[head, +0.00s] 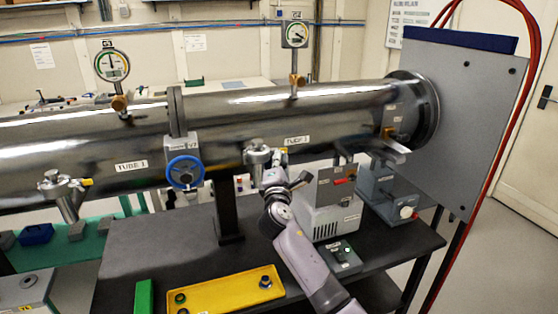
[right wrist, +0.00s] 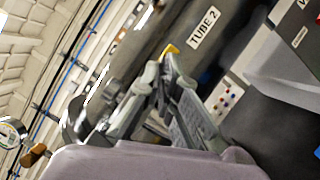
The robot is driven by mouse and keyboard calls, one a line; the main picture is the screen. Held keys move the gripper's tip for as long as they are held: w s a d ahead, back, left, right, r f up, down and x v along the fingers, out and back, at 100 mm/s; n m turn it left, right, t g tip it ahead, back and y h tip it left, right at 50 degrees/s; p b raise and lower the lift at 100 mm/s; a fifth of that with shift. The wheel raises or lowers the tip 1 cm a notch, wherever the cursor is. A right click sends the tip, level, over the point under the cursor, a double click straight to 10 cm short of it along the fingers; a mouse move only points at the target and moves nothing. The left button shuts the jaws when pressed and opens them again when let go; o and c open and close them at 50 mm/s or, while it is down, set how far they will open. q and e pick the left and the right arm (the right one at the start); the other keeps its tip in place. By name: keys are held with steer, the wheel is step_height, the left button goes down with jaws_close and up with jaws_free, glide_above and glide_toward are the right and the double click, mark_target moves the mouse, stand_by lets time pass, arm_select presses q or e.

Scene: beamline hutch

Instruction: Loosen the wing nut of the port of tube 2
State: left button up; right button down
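The port of tube 2 (head: 258,153) is a metal fitting on the near side of the steel tube, left of the label TUBE 2. Its small yellow wing nut (head: 284,150) shows at the port's right side. My right gripper (head: 275,176) is right below the port, partly hidden by its own arm. In the right wrist view, the fingertips of my right gripper (right wrist: 161,64) come close together at the yellow wing nut (right wrist: 172,48), which shows just past them. Whether they are clamped on it is unclear. My left gripper is out of view.
A blue handwheel valve (head: 185,172) hangs left of the port. A grey control box (head: 333,200) stands to the right under the tube. A yellow tray (head: 220,295) with small dark parts lies on the dark table. Tube 1's port (head: 62,187) is further left.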

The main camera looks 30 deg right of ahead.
stand_by(0.7)
steer(key=shift+s+d+f+n+t+y+b, duration=0.1)
steer(key=shift+n+t+y+b, duration=0.75)
steer(key=shift+n, duration=1.8)
steer(key=shift+w+d+f+n+t+y+b, duration=0.1)
steer(key=shift+n+t+y+b, duration=0.75)
steer(key=shift+n, duration=1.85)
steer(key=shift+s+d+n+t+y+b, duration=0.1)
steer(key=shift+n+t+y+b, duration=0.7)
steer(key=shift+n, duration=1.85)
steer(key=c, duration=1.8)
jaws_free()
steer(key=shift+c, duration=0.2)
